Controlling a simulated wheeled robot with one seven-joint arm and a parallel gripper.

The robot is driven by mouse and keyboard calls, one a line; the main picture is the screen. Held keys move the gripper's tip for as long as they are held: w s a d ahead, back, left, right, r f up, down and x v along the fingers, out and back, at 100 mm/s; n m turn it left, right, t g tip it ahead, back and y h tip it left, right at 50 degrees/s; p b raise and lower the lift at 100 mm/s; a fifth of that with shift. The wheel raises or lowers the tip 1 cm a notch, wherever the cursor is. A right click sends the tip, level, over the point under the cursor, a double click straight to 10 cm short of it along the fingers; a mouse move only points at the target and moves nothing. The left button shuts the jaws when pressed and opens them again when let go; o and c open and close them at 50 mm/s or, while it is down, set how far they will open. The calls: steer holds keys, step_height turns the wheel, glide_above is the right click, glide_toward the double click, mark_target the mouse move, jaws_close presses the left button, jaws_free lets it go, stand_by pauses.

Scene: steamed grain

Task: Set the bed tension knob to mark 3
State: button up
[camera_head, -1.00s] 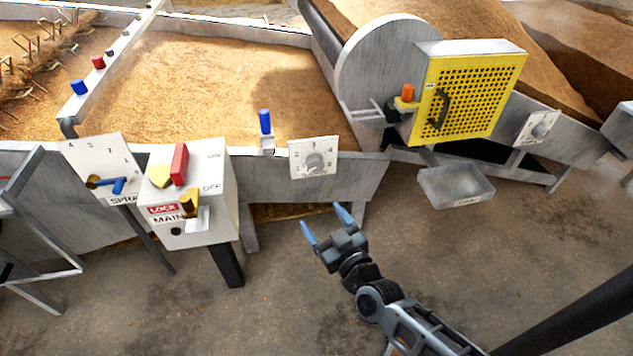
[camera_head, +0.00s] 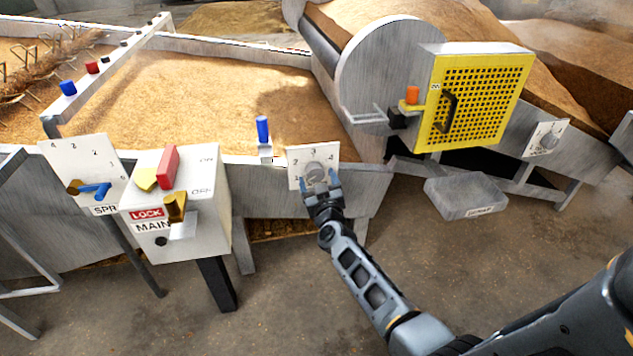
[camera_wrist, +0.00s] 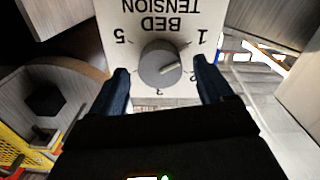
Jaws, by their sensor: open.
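The bed tension knob (camera_head: 315,171) is a round grey dial on a white numbered plate (camera_head: 298,156), fixed to the front wall of the grain bed. In the wrist view the plate reads upside down as "BED TENSION", and the grey knob (camera_wrist: 160,62) has a pale pointer line. The line appears to point between marks 1 and 2, near 2. Mark 3 is at the lower edge of the dial there. My gripper (camera_head: 321,187) is open in front of the plate. In the wrist view its dark blue fingers (camera_wrist: 163,82) stand either side of the knob, with gaps visible.
A blue-handled lever (camera_head: 262,130) stands on the rim left of the plate. Further left are the main lock box (camera_head: 205,215) and the spray panel (camera_head: 85,155). A yellow perforated guard (camera_head: 475,100) and grey bin (camera_head: 465,196) are at right. Floor below is open.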

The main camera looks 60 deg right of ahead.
steer(key=shift+x, duration=0.95)
steer(key=shift+c, duration=0.2)
steer(key=c, duration=1)
